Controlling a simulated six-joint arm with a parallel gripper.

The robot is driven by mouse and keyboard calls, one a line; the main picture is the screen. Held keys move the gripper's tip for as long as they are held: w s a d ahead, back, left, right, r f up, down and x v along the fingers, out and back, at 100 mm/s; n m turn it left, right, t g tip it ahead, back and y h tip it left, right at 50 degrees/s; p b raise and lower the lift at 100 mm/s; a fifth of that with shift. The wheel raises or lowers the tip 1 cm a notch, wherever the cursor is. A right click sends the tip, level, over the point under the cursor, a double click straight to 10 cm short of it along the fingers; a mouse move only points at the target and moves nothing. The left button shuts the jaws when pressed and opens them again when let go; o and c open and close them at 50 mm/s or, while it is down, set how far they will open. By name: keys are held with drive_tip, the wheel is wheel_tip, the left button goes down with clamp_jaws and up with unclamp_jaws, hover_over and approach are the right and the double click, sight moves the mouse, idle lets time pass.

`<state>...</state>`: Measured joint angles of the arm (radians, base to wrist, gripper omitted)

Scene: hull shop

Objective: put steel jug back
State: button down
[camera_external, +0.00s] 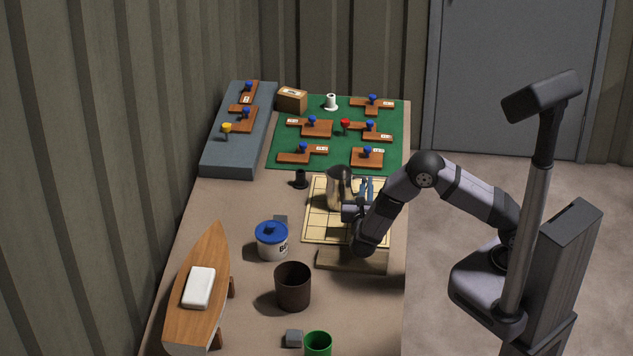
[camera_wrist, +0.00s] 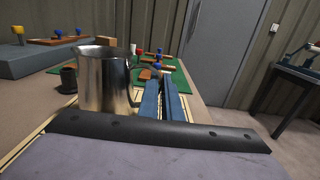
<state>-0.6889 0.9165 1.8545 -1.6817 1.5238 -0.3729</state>
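The steel jug (camera_external: 336,190) stands upright at the back left of a pale gridded board (camera_external: 320,228). In the wrist view, the shiny jug (camera_wrist: 103,80) is left of centre, its handle side toward the fingers. My gripper (camera_external: 366,187) is low over the board, just right of the jug. Its two blue fingers (camera_wrist: 163,98) point forward, close together with a narrow gap. I cannot tell whether the handle is between them or only beside them.
A black cup (camera_external: 300,179) stands left of the board. A blue-lidded jar (camera_external: 272,241), a dark brown pot (camera_external: 293,287) and a green cup (camera_external: 318,344) stand nearer. A green mat (camera_external: 335,152) with wooden blocks and a grey raised slab (camera_external: 232,158) lie behind. A wooden boat hull (camera_external: 214,262) is at left.

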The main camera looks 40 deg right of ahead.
drive_tip(key=shift+f, duration=0.1)
drive_tip(key=c, duration=1.9)
unclamp_jaws()
drive_tip(key=shift+c, duration=0.2)
